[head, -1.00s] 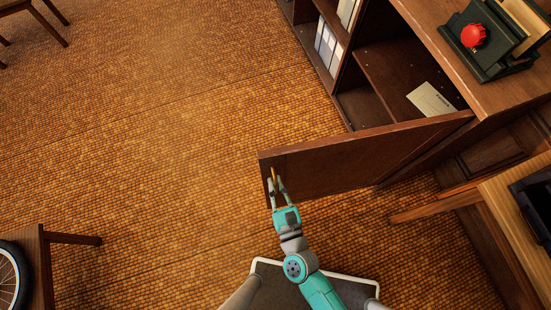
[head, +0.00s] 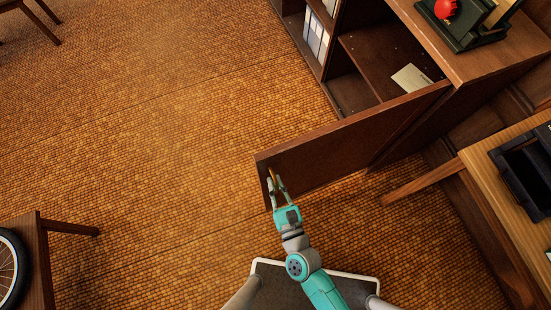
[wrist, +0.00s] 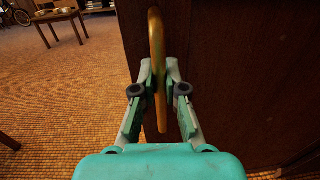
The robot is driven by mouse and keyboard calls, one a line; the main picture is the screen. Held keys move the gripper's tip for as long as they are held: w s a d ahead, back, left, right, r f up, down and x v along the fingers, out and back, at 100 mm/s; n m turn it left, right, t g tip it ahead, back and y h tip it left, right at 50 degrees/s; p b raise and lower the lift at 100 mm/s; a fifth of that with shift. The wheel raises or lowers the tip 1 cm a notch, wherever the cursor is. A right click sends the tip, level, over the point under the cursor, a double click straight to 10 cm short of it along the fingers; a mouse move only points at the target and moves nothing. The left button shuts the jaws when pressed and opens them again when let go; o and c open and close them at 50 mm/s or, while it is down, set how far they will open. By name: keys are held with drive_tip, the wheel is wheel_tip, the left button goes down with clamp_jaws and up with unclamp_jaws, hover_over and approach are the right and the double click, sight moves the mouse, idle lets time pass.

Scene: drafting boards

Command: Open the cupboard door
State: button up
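The cupboard door (head: 335,150) is dark brown wood and stands swung wide open from the cupboard (head: 440,60). Its free edge is at the left, near my gripper. In the wrist view the door (wrist: 235,70) fills the right side. A brass-coloured handle (wrist: 157,70) stands upright near the door's free edge. My gripper (head: 276,182) is at this handle. In the wrist view its fingers (wrist: 158,82) lie on either side of the handle and look closed against it. The exact contact is partly hidden by the fingertips.
Inside the cupboard are shelves with white binders (head: 316,35) and a pale card (head: 411,78). A wooden table (head: 480,160) with a black tray stands at the right. A stool with a wheel (head: 40,260) is at the lower left.

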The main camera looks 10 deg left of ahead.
drive_tip(key=o, duration=0.5)
drive_tip(key=shift+r, duration=5)
